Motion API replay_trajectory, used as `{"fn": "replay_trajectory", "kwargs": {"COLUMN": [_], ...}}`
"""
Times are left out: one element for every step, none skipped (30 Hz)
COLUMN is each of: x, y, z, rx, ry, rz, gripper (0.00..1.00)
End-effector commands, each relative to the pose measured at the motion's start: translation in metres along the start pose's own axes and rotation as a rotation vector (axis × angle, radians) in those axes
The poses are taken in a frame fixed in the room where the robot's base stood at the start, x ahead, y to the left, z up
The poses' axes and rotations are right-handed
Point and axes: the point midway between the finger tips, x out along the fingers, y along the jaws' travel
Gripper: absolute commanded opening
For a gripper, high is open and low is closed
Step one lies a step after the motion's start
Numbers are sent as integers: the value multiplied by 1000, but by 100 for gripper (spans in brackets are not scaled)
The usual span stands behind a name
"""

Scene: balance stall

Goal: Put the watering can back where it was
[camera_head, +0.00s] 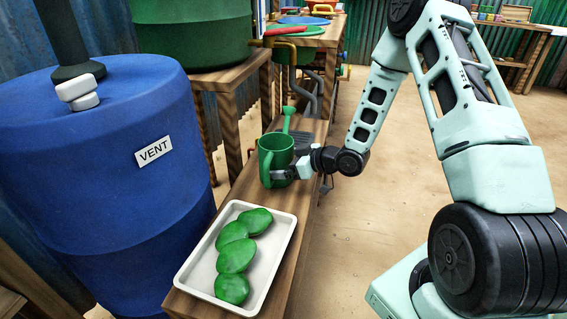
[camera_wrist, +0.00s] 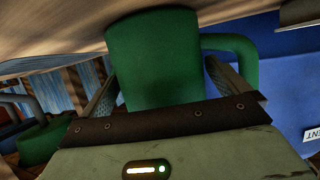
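The green watering can (camera_head: 275,152) is upright at the middle of the narrow wooden bench (camera_head: 243,185). Its spout points away and its handle faces the near side. My gripper (camera_head: 284,174) reaches it from the right. In the wrist view the can (camera_wrist: 153,60) sits between my two fingers (camera_wrist: 165,85), which lie against both sides of its body; its handle loops past the finger on the right. The can's base is at or very close to the bench top; I cannot tell whether it touches.
A white tray (camera_head: 208,262) with several green lumps (camera_head: 236,255) lies at the bench's near end. A blue barrel (camera_head: 95,185) marked VENT stands to the left. A green tub (camera_head: 195,35) is on a stand behind. Open floor (camera_head: 365,235) lies right of the bench.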

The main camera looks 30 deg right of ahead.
Motion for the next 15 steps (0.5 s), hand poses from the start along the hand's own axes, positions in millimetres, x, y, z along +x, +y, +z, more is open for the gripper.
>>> {"fn": "replay_trajectory", "kwargs": {"x": [-1, -1, -4, -7, -11, -18, -23, -29, -37, -44, -51, -60, -66, -73, -80], "y": [0, 0, 0, 0, 1, 1, 1, 1, 1, 1, 1, 1, 1, 1, 1], "z": [-2, -4, -4, -4, -4, -4, -4, -5, -6, -5, -5, -5, -6, -6, -5], "rx": [0, 0, 1, 1, 1, 1, 1, 1, 1, 1, 2, 2, 3, 2, 1], "ry": [0, 0, -1, -1, -1, -2, -2, -2, -1, -1, -3, -2, -1, -1, -2], "rz": [0, 0, 1, 1, 2, 3, 3, 3, 4, 4, 4, 4, 3, 4, 3], "gripper": [100, 100, 100, 100, 100, 100, 100, 100, 100, 100, 100, 100, 100, 100, 100]}}
